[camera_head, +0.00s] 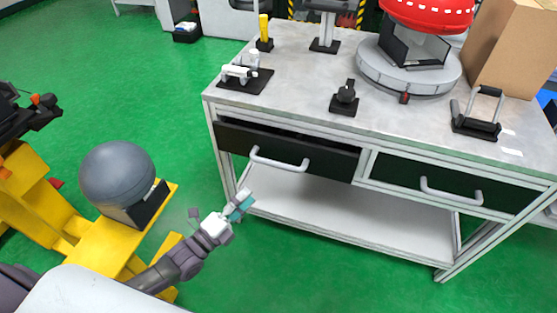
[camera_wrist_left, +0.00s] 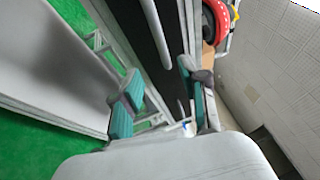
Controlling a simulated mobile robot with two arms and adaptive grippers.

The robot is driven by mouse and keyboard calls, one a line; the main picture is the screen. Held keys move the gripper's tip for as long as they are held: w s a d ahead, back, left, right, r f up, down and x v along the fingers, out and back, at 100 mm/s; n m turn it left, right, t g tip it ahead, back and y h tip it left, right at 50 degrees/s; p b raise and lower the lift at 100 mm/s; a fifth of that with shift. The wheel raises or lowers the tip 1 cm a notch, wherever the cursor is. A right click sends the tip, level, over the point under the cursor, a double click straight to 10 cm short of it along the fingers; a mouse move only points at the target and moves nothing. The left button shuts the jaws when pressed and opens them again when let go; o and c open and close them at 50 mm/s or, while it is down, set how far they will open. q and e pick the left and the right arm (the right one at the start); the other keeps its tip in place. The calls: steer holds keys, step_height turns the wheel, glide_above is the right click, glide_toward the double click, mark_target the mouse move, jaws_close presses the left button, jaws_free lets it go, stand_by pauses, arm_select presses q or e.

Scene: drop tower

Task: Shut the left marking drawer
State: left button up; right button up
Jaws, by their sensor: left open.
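The left marking drawer (camera_head: 325,157) is in the bench front, with a dark front and a pale bar handle (camera_head: 280,163). It stands a little way out, with a dark gap along its top edge. My left gripper (camera_head: 243,205) is in front of the drawer, below and left of the handle, apart from it. In the left wrist view the gripper (camera_wrist_left: 160,95) has its two teal-padded fingers spread, with nothing between them. The dark drawer front (camera_wrist_left: 137,35) and part of its handle (camera_wrist_left: 155,32) show beyond. My right gripper is not in view.
The right drawer (camera_head: 390,172) sits flush in the bench. Small fixtures, a red-topped round device (camera_head: 410,70) and a cardboard box (camera_head: 515,45) stand on the bench top (camera_head: 300,90). A yellow stand with a grey ball (camera_head: 117,170) is left of my arm. Green floor lies between.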

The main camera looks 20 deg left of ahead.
arm_select(q)
steer(key=b, duration=0.2)
glide_toward(283, 154)
steer(key=w+d+r, duration=0.1)
steer(key=w+d, duration=0.3)
steer(key=shift+w+r, duration=0.25)
steer(key=shift+w, duration=0.1)
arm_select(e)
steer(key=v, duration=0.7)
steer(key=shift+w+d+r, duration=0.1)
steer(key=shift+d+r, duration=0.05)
arm_select(q)
jaws_close()
steer(key=w+b, duration=0.2)
steer(key=w, duration=0.2)
steer(key=shift+d+f, duration=0.1)
steer(key=shift+f, duration=0.05)
steer(key=shift+w, duration=0.15)
steer(key=shift+r, duration=0.3)
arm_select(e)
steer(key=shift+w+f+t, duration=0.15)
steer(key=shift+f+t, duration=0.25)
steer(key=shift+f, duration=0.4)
